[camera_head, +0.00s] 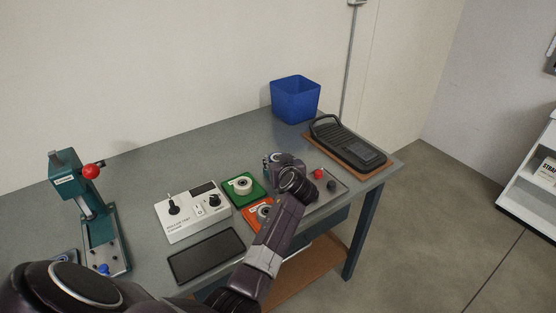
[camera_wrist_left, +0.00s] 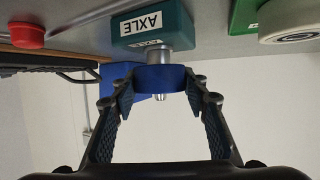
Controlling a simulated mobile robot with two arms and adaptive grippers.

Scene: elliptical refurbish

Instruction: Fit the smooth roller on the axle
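A teal block labelled AXLE (camera_wrist_left: 152,22) shows in the left wrist view, with a metal axle (camera_wrist_left: 161,97) coming out of it. A smooth blue roller (camera_wrist_left: 160,78) sits around the axle, and the axle's tip shows past it. In the head view, my left gripper (camera_head: 280,160) is at the right part of the bench and hides most of the axle block and roller. My right gripper is not in view.
A green tray (camera_head: 236,198) and an orange tray (camera_head: 252,221) hold round parts beside my arm. A control box (camera_head: 190,222), dark mat (camera_head: 206,256) and teal press (camera_head: 98,240) stand left. A blue bin (camera_head: 295,100) and black device (camera_head: 345,146) are behind. A red knob (camera_head: 319,174) is right.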

